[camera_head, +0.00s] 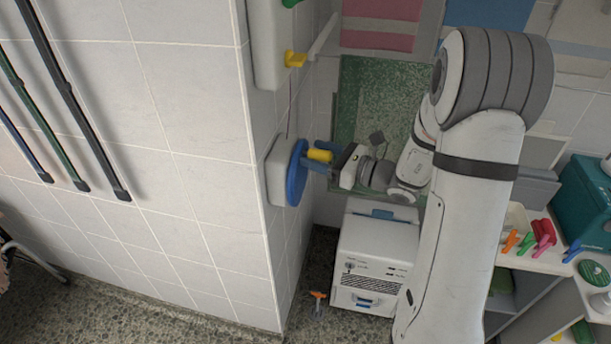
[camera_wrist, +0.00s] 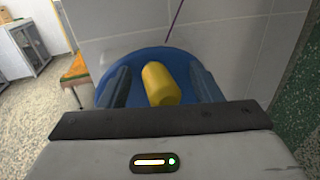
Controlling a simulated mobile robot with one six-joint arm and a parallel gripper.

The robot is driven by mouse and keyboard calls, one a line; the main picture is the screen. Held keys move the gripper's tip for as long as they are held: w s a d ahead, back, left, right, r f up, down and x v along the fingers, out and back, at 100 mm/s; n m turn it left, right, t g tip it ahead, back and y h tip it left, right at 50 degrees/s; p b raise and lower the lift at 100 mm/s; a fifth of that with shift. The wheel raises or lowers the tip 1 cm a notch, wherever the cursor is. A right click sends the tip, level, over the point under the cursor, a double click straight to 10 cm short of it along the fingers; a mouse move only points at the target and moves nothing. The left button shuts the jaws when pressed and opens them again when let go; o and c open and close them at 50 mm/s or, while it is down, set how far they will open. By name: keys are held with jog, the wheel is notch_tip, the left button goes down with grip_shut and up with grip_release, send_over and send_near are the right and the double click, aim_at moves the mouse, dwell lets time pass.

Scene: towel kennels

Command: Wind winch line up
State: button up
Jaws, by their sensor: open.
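The winch is a blue disc (camera_head: 296,173) on a pale box (camera_head: 275,170) fixed to the tiled wall. A yellow crank knob (camera_head: 320,155) sticks out from the disc. In the wrist view the yellow knob (camera_wrist: 160,84) stands between my two fingers, in front of the blue disc (camera_wrist: 150,60). My gripper (camera_head: 318,157) is open around the knob, with a finger on each side. A thin purple line (camera_wrist: 175,20) runs up from the disc, and the line (camera_head: 290,105) rises along the wall in the head view. Contact between fingers and knob is not clear.
A yellow fitting (camera_head: 295,59) and a pale rod stand out from the wall above. A white boxy machine (camera_head: 372,262) sits on the floor below. A counter with coloured clips (camera_head: 543,232) and a teal box (camera_head: 585,203) is at right.

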jog(key=s+d, duration=0.2)
jog(key=d, duration=0.6)
jog(key=shift+s+d, duration=0.3)
jog(key=shift+s, duration=0.1)
